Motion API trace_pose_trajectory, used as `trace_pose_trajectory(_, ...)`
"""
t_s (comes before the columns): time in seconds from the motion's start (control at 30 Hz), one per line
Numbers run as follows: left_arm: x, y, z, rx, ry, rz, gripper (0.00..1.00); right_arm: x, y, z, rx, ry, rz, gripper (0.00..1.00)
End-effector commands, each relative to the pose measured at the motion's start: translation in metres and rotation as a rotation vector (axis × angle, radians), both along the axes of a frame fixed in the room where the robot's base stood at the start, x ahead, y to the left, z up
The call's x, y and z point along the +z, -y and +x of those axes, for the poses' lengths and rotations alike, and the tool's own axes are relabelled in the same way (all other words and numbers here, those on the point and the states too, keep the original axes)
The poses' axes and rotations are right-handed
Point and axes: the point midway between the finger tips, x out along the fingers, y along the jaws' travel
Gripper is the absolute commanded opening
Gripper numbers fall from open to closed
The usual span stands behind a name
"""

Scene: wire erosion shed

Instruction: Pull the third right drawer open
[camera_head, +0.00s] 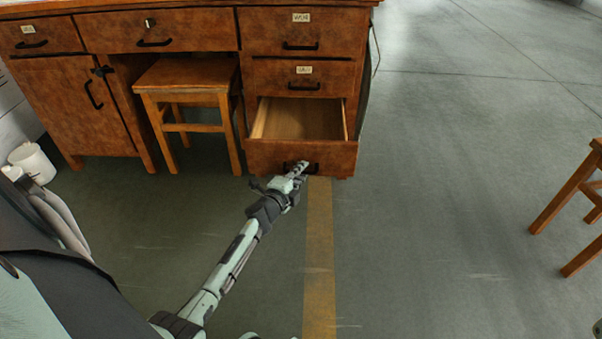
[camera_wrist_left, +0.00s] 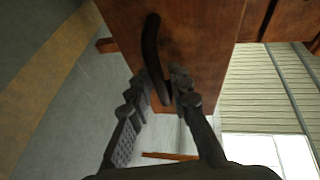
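The third right drawer (camera_head: 299,155) is the lowest in the right column of the brown wooden desk. It stands pulled well out, and its empty pale inside shows. My left gripper (camera_head: 299,168) is at its front, over the dark bar handle (camera_head: 314,167). In the left wrist view the curved handle (camera_wrist_left: 152,50) runs down between the fingertips of my left gripper (camera_wrist_left: 163,83), which are closed in on its lower end. The exact contact is hard to see. My right gripper does not show in either view.
The two drawers above, the top (camera_head: 301,32) and the second (camera_head: 303,78), are closed. A wooden stool (camera_head: 187,75) stands under the desk. A chair (camera_head: 566,208) is at the right. A white bin (camera_head: 34,163) is at the left. Floor around the yellow stripe (camera_head: 319,262) is clear.

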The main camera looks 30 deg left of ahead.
Motion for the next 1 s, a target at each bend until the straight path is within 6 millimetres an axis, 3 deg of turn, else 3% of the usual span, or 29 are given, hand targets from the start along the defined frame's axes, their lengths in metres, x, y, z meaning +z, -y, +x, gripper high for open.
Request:
trace_pose_trajectory(0.33,0.001,0.000,-0.008,-0.001,0.000,0.003,0.19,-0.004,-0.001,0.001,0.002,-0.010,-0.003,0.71)
trace_pose_trajectory(0.8,0.018,0.015,-0.096,-0.001,-0.002,-0.001,0.19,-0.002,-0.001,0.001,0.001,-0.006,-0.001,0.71)
trace_pose_trajectory(1.0,0.023,0.017,-0.114,0.000,0.000,0.000,0.19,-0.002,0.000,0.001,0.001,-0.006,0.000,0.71)
